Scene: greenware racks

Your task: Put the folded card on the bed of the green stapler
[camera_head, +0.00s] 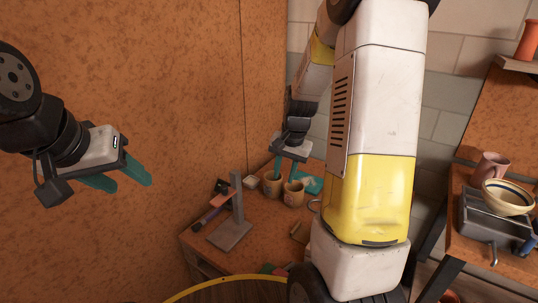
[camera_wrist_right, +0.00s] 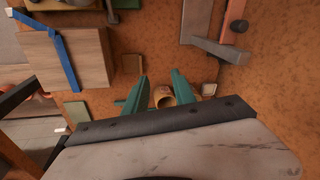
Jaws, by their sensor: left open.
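My right gripper (camera_head: 285,174) is over the far part of the workbench, near two tan mugs. Its teal fingers also show in the right wrist view (camera_wrist_right: 160,80), apart, with nothing seen between them but a mug below. A teal object (camera_head: 313,185) lies just right of the mugs; it may be the green stapler, but its shape and bed are unclear. A flat olive piece (camera_wrist_right: 76,111) lies on the bench in the wrist view; I cannot tell whether it is the folded card. My left gripper (camera_head: 122,181) is open and empty in the air at left.
On the bench stand the mugs (camera_head: 272,183), a grey upright stand (camera_head: 232,232) and a small pale dish (camera_head: 250,181). A wooden block with blue tape (camera_wrist_right: 90,60) is in the wrist view. My right arm hides part of the bench. A grey tray and a bowl (camera_head: 507,198) stand at right.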

